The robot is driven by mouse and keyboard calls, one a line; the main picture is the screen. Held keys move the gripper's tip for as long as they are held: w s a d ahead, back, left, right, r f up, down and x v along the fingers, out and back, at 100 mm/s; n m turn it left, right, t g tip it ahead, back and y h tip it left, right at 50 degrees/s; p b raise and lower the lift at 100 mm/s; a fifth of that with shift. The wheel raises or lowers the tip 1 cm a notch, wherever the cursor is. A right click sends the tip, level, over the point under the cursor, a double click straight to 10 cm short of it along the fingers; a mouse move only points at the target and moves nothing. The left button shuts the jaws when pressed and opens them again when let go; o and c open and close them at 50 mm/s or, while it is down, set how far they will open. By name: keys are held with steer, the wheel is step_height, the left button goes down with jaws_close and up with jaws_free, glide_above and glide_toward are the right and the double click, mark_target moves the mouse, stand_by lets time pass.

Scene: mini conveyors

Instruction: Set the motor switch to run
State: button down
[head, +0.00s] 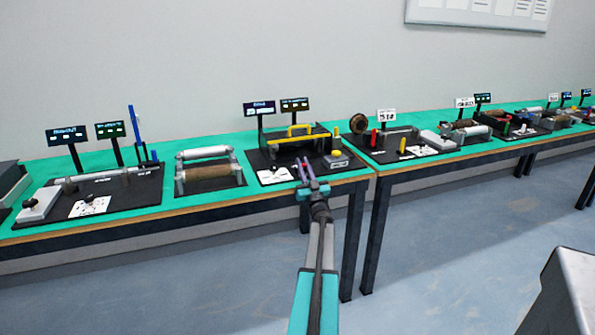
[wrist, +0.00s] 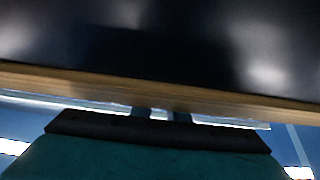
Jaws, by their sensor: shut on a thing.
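The middle station's black board (head: 262,157) carries a yellow-railed mini conveyor (head: 297,138). A small grey box (head: 336,160) with a yellow top sits right of my gripper. I cannot tell which part is the motor switch or how it is set.
A white card (head: 275,175) lies left of my gripper. Two small sign displays (head: 259,108) stand behind. The green table has a wooden edge (wrist: 60,82).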

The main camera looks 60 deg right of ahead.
steer(key=shift+w+a, duration=0.15)
steer(key=c, duration=1.8)
jaws_free()
steer(key=shift+o, duration=0.4)
steer(key=shift+s, duration=0.2)
steer(key=b+v, duration=0.1)
steer(key=v, duration=1.2)
steer(key=shift+s+f, duration=0.2)
steer(key=shift+s, duration=0.05)
steer(key=shift+w+r, duration=0.1)
steer(key=shift+p+x, duration=0.45)
steer(key=shift+x, duration=5.45)
steer(key=shift+a, duration=0.25)
